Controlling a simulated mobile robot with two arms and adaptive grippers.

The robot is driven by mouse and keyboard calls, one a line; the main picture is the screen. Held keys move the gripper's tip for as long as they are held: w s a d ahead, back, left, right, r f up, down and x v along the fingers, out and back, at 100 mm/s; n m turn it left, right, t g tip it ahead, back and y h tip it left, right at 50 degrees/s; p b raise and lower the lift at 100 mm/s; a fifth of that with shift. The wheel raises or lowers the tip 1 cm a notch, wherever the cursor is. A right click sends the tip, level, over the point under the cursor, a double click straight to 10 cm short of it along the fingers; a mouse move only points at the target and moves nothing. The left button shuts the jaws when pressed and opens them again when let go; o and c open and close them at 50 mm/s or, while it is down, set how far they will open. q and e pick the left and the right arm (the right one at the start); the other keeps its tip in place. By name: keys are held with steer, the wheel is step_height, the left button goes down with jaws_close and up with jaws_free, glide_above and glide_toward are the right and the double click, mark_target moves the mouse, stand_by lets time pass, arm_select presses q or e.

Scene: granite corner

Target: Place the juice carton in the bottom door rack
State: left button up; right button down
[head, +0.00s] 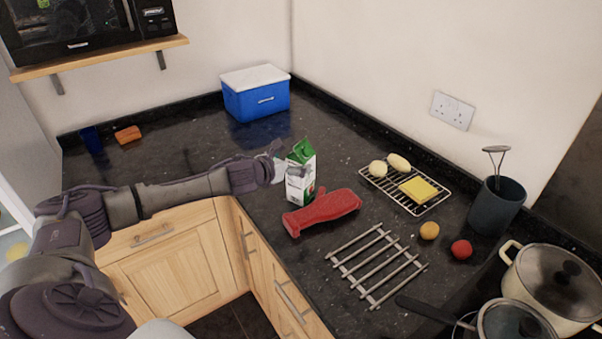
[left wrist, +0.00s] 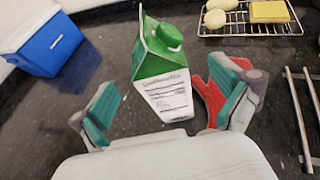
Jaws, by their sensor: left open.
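The juice carton (head: 308,168) is white with a green gabled top and stands upright on the dark counter. In the left wrist view the carton (left wrist: 163,80) shows its green cap and printed front, between and beyond the finger pads. My left gripper (head: 283,168) is open at the carton's left side, with its fingers pointing at it. In the left wrist view the open fingers (left wrist: 172,100) show a gap on either side of the carton, so no grip shows. The bottom door rack cannot be made out. My right gripper is not in view.
A metal trivet (head: 375,264), wire rack (head: 432,202) and pots (head: 556,280) are to the right. A blue cooler (head: 256,100) stands behind.

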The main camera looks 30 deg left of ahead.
mark_target(301, 155)
arm_select(q)
steer(key=shift+w, duration=0.25)
steer(key=x, duration=0.1)
steer(key=p+x, duration=0.2)
steer(key=x, duration=0.1)
steer(key=shift+w+r, duration=0.15)
steer(key=shift+r, duration=0.1)
steer(key=shift+w+f, duration=0.2)
steer(key=shift+w, duration=0.15)
steer(key=shift+a, duration=0.1)
steer(key=shift+s, duration=0.1)
steer(key=shift+c, duration=1)
steer(key=c, duration=1.6)
steer(key=shift+r, duration=0.15)
steer(key=shift+c, duration=0.5)
